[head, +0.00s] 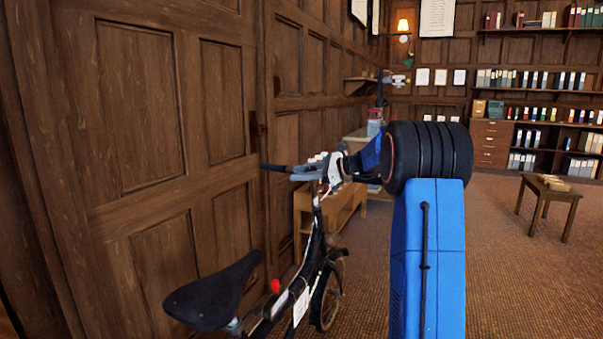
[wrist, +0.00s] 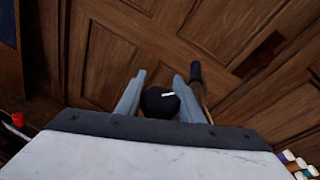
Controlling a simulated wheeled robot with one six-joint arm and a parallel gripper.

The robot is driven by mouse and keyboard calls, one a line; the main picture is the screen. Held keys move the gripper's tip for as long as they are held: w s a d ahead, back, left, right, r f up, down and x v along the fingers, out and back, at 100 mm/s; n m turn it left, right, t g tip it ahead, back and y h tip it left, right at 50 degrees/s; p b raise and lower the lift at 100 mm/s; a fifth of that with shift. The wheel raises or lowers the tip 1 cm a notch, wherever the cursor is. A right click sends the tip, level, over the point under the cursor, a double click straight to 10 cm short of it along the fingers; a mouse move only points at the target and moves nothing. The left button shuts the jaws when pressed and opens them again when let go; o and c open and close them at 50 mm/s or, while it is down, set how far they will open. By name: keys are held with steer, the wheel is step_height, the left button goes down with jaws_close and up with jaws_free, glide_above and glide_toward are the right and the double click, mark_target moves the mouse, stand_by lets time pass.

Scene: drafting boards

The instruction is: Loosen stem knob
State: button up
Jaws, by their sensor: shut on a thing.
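The stem knob (wrist: 155,101) is a dark round knob with a short white mark on it, seen between the two grey fingers in the wrist view. My gripper (wrist: 158,80) is shut on it, one finger at each side. In the head view my gripper (head: 318,170) is at the top of the bicycle's stem, by the handlebar, and I cannot make out the knob there. The bicycle (head: 318,250) stands upright beside the panelled wall. A dark handlebar grip (wrist: 196,74) shows just right of the right finger in the wrist view.
The bicycle's black saddle (head: 213,292) and a red knob (head: 275,286) are nearer me. The wooden wall (head: 150,120) is close on the left. A light wooden bench (head: 350,212) stands behind the bicycle. Open carpet (head: 510,275) and a small table (head: 549,192) lie to the right.

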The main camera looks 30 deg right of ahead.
steer(key=shift+s+a+f+n+g+y, duration=0.15)
steer(key=shift+s+n+g+y, duration=0.25)
steer(key=shift+n+g, duration=1.05)
steer(key=shift+s+a+f+n+g+y, duration=0.1)
steer(key=shift+s+n+g+y, duration=0.25)
steer(key=shift+n+g, duration=1.1)
steer(key=shift+s+a+f+n+g+y, duration=0.2)
steer(key=shift+s+n+g, duration=0.35)
steer(key=shift+g, duration=1.65)
steer(key=o, duration=1.1)
steer(key=shift+c, duration=0.2)
steer(key=shift+r, duration=0.1)
